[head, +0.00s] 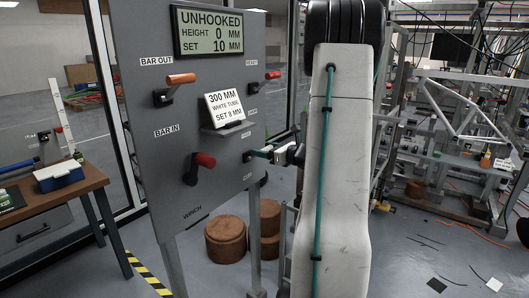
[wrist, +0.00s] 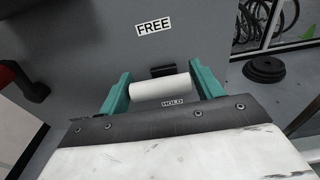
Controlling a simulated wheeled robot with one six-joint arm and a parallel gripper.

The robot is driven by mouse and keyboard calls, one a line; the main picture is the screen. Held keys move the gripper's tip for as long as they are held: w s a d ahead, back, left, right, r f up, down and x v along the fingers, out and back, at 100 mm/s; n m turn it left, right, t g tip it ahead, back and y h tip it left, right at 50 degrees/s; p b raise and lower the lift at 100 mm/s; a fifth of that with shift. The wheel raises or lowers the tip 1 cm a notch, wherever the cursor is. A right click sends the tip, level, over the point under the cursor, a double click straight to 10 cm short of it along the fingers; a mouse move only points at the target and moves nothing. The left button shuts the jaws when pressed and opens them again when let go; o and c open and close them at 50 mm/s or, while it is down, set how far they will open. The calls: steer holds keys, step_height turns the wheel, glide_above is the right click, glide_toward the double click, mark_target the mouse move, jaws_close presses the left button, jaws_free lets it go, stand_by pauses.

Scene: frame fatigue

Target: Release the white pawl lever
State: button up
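The white pawl lever's grip (wrist: 161,87) is a short white cylinder on a dark bracket at the grey panel in the wrist view. A FREE label (wrist: 153,27) is above it and a HOLD label (wrist: 172,102) is below it. My gripper (wrist: 163,86) has its teal fingers spread wide, one at each end of the cylinder. I cannot tell whether they touch it. In the head view my gripper (head: 261,153) is at the panel's lower right edge, and the lever cannot be made out there.
The grey panel (head: 150,100) carries an orange-handled lever (head: 181,79), red-handled levers (head: 204,160) and a display (head: 209,31) reading UNHOOKED, height 0, set 10. A small sign (head: 224,108) sits on a ledge. A wooden bench (head: 50,200) is at left.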

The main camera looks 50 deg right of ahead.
steer(key=shift+o, duration=0.9)
steer(key=shift+s, duration=0.1)
steer(key=s, duration=0.7)
steer(key=shift+s+r, duration=0.3)
